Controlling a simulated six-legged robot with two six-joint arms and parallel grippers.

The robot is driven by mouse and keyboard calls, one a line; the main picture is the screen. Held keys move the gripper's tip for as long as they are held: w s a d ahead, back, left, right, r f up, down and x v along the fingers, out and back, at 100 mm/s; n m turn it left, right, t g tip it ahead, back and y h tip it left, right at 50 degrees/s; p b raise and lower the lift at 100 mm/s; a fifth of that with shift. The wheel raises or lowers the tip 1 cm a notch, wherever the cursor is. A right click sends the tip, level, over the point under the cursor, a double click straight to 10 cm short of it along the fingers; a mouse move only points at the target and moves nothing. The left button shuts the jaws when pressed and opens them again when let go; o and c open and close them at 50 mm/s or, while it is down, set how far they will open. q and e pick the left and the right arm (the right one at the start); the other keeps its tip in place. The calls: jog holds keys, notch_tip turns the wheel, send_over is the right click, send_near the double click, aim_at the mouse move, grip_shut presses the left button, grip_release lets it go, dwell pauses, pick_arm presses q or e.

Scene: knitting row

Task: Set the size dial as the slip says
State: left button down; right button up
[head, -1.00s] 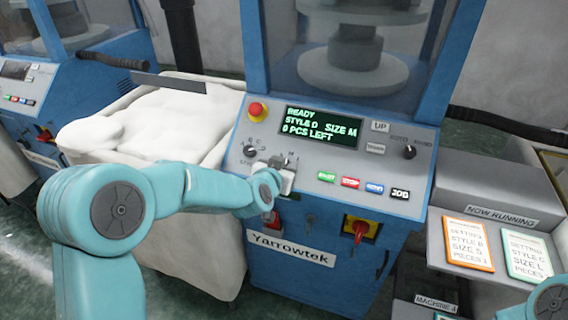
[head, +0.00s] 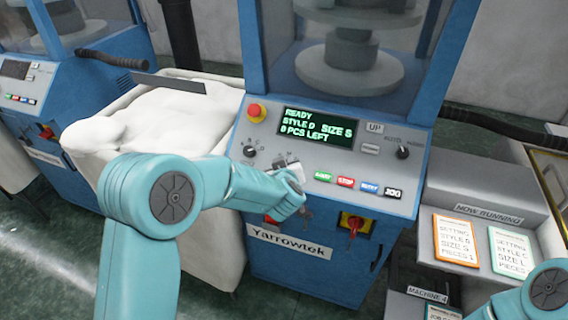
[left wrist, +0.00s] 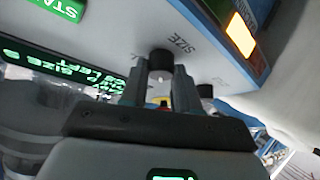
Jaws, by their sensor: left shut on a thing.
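My left gripper (head: 296,178) is at the machine's control panel, over the size dial, which it hides in the head view. The left wrist view shows the gripper (left wrist: 158,88) shut on the dark size dial (left wrist: 160,60), a finger on each side, beside the printed word SIZE. The green display (head: 316,127) reads READY, STYLE D, SIZE S and a pieces-left line. An orange-edged slip (head: 456,240) at the right reads SIZE S; a green-edged slip (head: 512,253) beside it reads SIZE L. My right arm shows at the lower right corner, its gripper out of view.
Another dial (head: 249,151) is left of my gripper, below the red stop button (head: 256,112). Coloured buttons (head: 345,182) run just right of the gripper. A red switch on yellow (head: 354,225) sits below. A bin of white material (head: 150,120) stands left.

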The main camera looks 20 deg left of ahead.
dwell(0.4)
pick_arm(q)
jog(key=c, duration=0.8)
grip_release()
jog(key=v, duration=1.6)
jog(key=shift+s+r, duration=0.1)
jog(key=shift+s, duration=0.1)
